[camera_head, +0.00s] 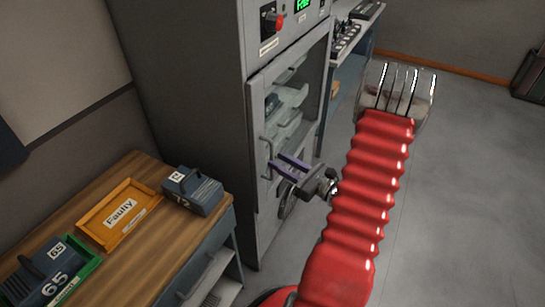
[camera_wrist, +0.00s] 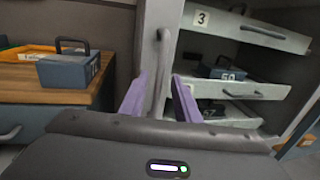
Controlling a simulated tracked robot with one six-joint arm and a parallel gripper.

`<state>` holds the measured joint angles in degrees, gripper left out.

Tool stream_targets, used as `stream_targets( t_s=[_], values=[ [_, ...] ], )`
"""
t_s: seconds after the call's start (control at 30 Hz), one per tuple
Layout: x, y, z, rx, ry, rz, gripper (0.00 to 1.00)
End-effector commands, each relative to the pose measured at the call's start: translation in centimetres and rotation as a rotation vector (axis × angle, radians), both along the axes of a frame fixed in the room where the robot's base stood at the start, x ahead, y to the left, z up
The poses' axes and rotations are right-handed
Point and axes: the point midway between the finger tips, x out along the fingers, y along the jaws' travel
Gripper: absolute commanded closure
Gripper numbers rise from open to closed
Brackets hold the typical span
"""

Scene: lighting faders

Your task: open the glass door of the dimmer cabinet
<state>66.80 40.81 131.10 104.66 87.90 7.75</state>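The grey dimmer cabinet (camera_head: 190,70) stands in the middle of the head view. Its glass door (camera_head: 257,190) has a pale frame, and I cannot tell whether it is fully shut. The door's upright bar handle (camera_head: 266,157) is on the left side of the frame; in the wrist view the handle (camera_wrist: 162,62) rises between my fingers. My gripper (camera_head: 282,163) is in front of the door at the handle, its purple fingers apart. In the wrist view my gripper (camera_wrist: 158,80) has one finger on each side of the handle, with gaps visible.
Shelves with dimmer modules (camera_wrist: 222,70) show inside the cabinet. At left, a wooden-topped bench (camera_head: 150,240) carries a blue module (camera_head: 193,190), an orange "Faulty" tray (camera_head: 95,205) and module 65 (camera_head: 45,275). Grey floor (camera_head: 460,200) at right is free.

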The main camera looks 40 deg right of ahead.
Motion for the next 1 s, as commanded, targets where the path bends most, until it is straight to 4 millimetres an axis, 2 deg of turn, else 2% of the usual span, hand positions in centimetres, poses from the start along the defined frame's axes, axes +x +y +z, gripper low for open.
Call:
stream_targets(
  t_s=[0.3,0.7,1.0],
  values=[
    [3.5,0.6,0.0,-0.001,-0.001,0.002,0.71],
    [4.1,0.6,0.0,0.000,-0.001,0.000,0.71],
    [4.1,0.6,0.0,0.000,-0.001,0.000,0.91]
  ],
)
